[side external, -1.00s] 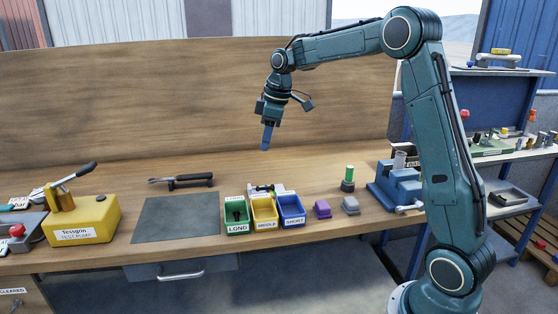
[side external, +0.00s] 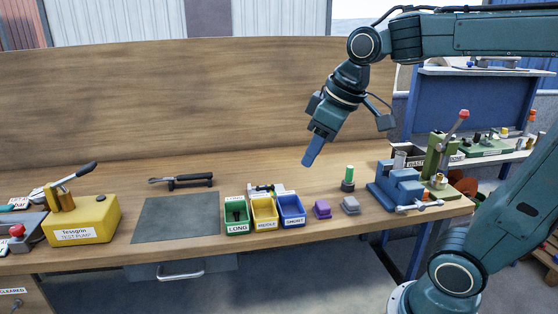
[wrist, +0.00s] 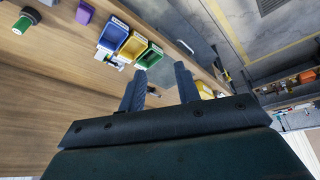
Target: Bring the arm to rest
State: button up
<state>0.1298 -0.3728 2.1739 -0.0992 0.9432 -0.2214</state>
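My gripper (side external: 313,150) hangs in the air above the right part of the bench, tilted down to the left, clear of everything on it. In the wrist view its two fingers (wrist: 160,88) stand apart with nothing between them, so it is open and empty. My arm reaches in from the right with its upper link about level. No handwheel valve can be made out for certain in these frames.
Below are the green (side external: 236,217), yellow (side external: 264,213) and blue (side external: 291,211) bins, a purple block (side external: 322,209), a grey block (side external: 350,205) and a green-topped cylinder (side external: 348,177). A blue vise (side external: 396,187) stands right, a yellow test pump (side external: 82,219) left. A dark mat (side external: 176,218) is bare.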

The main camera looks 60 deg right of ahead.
jog(key=s+a+f+m+t, duration=0.1)
jog(key=s+f, duration=0.3)
jog(key=s, duration=0.6)
jog(key=shift+s+a+m, duration=0.15)
jog(key=shift+a+m, duration=0.3)
jog(key=shift+m, duration=0.15)
